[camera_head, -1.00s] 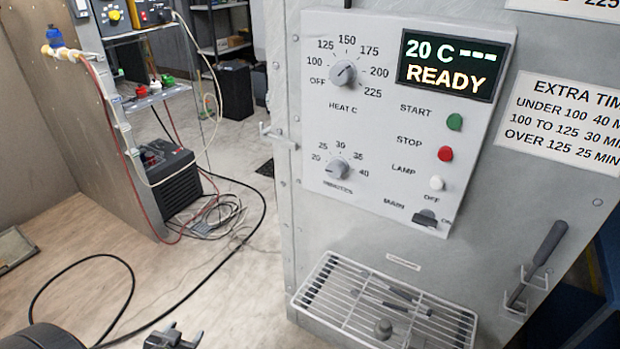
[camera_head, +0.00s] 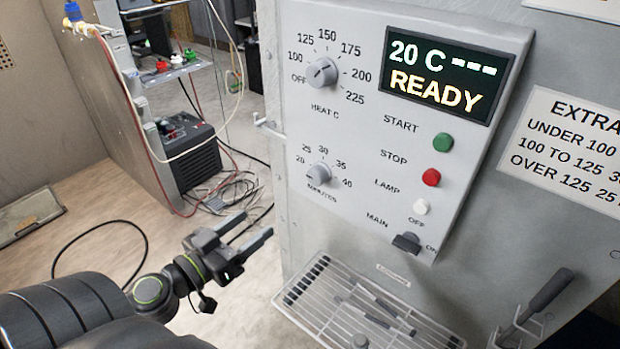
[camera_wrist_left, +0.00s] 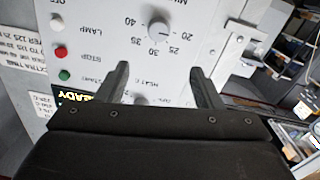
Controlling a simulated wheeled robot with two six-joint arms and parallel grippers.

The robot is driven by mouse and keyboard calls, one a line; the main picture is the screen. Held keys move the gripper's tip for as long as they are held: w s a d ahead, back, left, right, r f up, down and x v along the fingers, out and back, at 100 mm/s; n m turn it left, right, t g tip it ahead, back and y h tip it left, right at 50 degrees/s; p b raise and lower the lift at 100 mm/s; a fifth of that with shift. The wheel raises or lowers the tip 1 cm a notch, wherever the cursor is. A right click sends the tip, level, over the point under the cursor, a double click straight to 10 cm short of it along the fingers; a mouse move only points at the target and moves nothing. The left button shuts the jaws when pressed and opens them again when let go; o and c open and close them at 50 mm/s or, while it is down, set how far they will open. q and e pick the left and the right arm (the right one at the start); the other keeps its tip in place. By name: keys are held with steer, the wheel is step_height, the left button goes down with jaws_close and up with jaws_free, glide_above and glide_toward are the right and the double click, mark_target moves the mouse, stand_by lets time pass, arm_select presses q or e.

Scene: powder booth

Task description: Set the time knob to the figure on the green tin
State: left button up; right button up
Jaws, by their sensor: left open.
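The time knob (camera_head: 318,175), grey and marked MINUTES, sits low on the oven's control panel with figures from 20 to 40 around it. It also shows in the left wrist view (camera_wrist_left: 158,30), upside down, with its light mark towards the 20. My left gripper (camera_head: 252,226) is open and empty, below and left of the knob and apart from it. In the left wrist view its two fingers (camera_wrist_left: 160,68) point towards the panel, with the knob beyond and between them. I cannot make out a green tin in any view. My right gripper is not in view.
The heat knob (camera_head: 322,72) is above the time knob. The display (camera_head: 443,70) reads 20 C and READY. Start, stop, lamp and main controls line the right. A latch (camera_head: 268,126) juts from the panel's left edge. A wire rack (camera_head: 340,310) sticks out below.

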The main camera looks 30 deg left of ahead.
arm_select(q)
steer(key=p, duration=0.2)
glide_toward(313, 179)
steer(key=w, duration=0.5)
steer(key=w+b, duration=0.1)
steer(key=w, duration=0.2)
steer(key=shift+d+r, duration=0.1)
steer(key=shift+d, duration=0.3)
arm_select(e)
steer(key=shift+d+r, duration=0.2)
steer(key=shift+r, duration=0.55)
arm_select(q)
steer(key=c, duration=1)
steer(key=shift+o, duration=0.2)
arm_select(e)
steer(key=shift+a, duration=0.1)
